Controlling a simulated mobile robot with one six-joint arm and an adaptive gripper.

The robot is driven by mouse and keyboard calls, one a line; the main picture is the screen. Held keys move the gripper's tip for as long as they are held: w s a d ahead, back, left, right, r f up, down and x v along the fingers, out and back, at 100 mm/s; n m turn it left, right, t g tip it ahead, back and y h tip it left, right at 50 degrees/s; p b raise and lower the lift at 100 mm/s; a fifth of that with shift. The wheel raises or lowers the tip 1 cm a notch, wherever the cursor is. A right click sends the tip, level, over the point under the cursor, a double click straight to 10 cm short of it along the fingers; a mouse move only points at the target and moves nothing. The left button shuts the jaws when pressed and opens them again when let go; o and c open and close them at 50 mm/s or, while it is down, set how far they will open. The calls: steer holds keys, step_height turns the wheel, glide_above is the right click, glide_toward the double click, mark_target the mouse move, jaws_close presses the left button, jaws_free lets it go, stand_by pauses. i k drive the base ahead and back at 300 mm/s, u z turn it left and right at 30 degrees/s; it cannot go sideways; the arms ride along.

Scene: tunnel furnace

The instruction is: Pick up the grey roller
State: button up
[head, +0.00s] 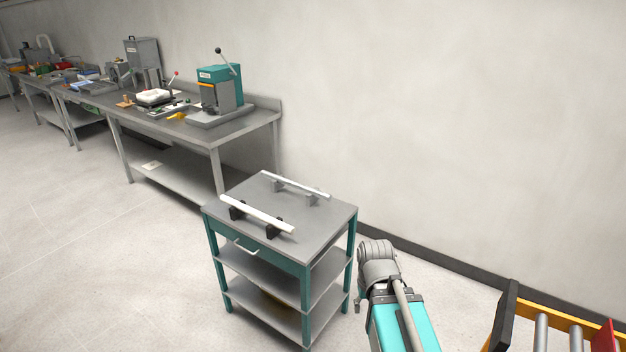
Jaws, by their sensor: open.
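Two long pale rollers lie on the top of a grey and teal cart (330,212). The far roller (293,185) is thinner in the picture and rests across two grey supports. Both look whitish, and a grey colour cannot be made out surely on either. My arm (378,265) stands to the right of the cart, apart from both rollers. I cannot make out my gripper's fingers in this view.
An orange frame with grey rollers (541,333) and a red part (604,338) cuts into the lower right corner. A long workbench (240,128) with machines runs along the wall behind left. The cart has lower shelves (262,269). Floor left of the cart is clear.

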mark_target(303, 188)
steer(key=z, duration=0.35)
steer(key=i, duration=1.6)
steer(key=u, duration=0.6)
steer(key=i, duration=0.45)
steer(key=u, duration=0.3)
steer(key=k, duration=0.9)
steer(key=u, duration=0.15)
steer(key=i, duration=0.3)
